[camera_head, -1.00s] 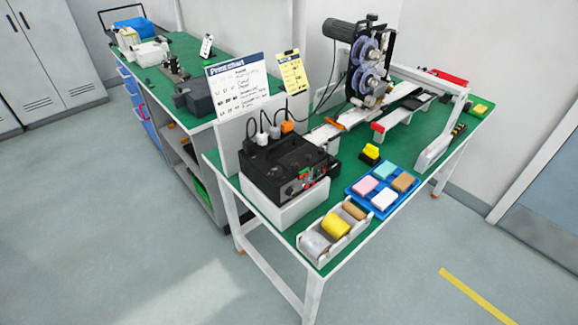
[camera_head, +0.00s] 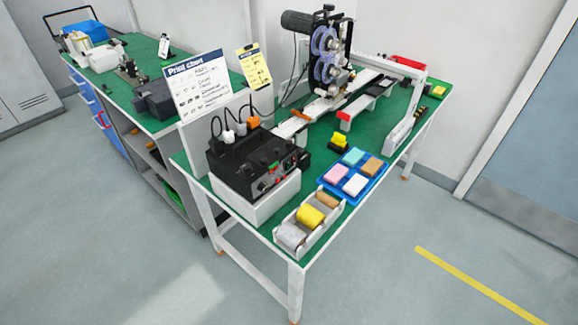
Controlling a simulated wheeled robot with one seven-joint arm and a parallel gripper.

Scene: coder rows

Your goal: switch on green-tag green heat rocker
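A black control box (camera_head: 250,165) sits on a white block (camera_head: 256,203) at the near left corner of the green-topped table. Its sloped front panel carries small knobs and coloured spots, with a green one (camera_head: 272,167) and a red one (camera_head: 262,186) among them. They are too small for me to tell which is the green heat rocker, or whether it is on. Several plugs with cables, one of them orange (camera_head: 253,122), stand at the back of the box. My gripper is not in view.
A blue tray of coloured pads (camera_head: 376,181) and a white rack of rolls (camera_head: 290,236) lie right of the box. A coder machine (camera_head: 325,58) stands behind. A print chart (camera_head: 196,84) rises behind the box. The floor in front is clear, with a yellow line (camera_head: 470,281).

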